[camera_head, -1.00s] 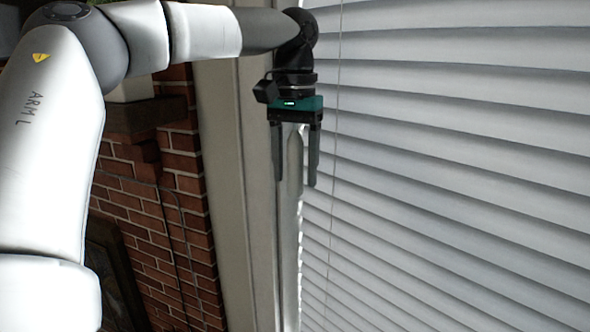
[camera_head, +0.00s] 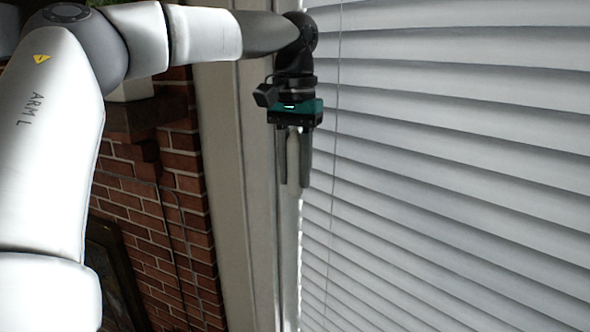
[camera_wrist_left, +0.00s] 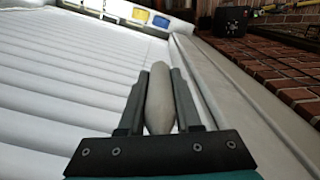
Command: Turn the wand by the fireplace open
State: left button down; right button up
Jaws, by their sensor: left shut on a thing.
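The wand (camera_head: 293,155) is a pale, slim piece with a tapered end, hanging at the left edge of the white blinds beside the fireplace. My left gripper (camera_head: 295,180) points down and is shut on the wand, with one finger on each side of it. In the left wrist view the wand (camera_wrist_left: 160,98) sits between the two fingers of my left gripper (camera_wrist_left: 165,85), its pointed end toward the palm. My right gripper is in neither view.
White slatted blinds (camera_head: 460,150) fill the right side, with a thin cord (camera_head: 335,130) hanging before them. A pale window frame (camera_head: 228,180) and the brick fireplace (camera_head: 150,215) stand to the left. In the left wrist view a dark box (camera_wrist_left: 232,20) stands near the bricks.

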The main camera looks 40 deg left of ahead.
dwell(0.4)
pick_arm(q)
jog(key=m, duration=0.3)
jog(key=shift+m, duration=0.4)
jog(key=m, duration=0.3)
jog(key=shift+m, duration=0.3)
jog(key=m, duration=0.3)
jog(key=shift+m, duration=2.2)
jog(key=c, duration=0.6)
grip_release()
